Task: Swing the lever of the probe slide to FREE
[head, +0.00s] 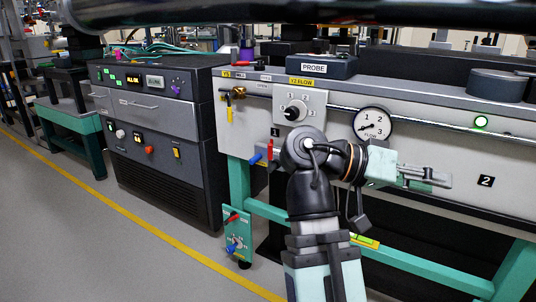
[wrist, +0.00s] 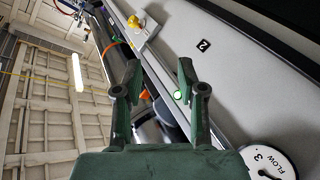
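My gripper (head: 440,180) is in front of the bench's front panel in the head view, pointing right. In the wrist view its two dark green fingers (wrist: 160,78) stand apart with nothing between them. A dark block labelled PROBE (head: 314,68) sits on the bench top, left of and above my gripper. No lever marked FREE is readable, and I cannot tell which part is the probe slide's lever. In the wrist view a yellow knob (wrist: 133,21) and a pale bracket-like part (wrist: 148,36) show beyond the fingertips, apart from them.
The flow gauge (head: 372,124) and a selector dial (head: 293,112) are on the panel near my arm. Red (head: 270,149) and yellow (head: 229,113) handles stick out further left. A green lamp (head: 481,122) is to the right. Floor at left is clear beside a dark cabinet (head: 150,120).

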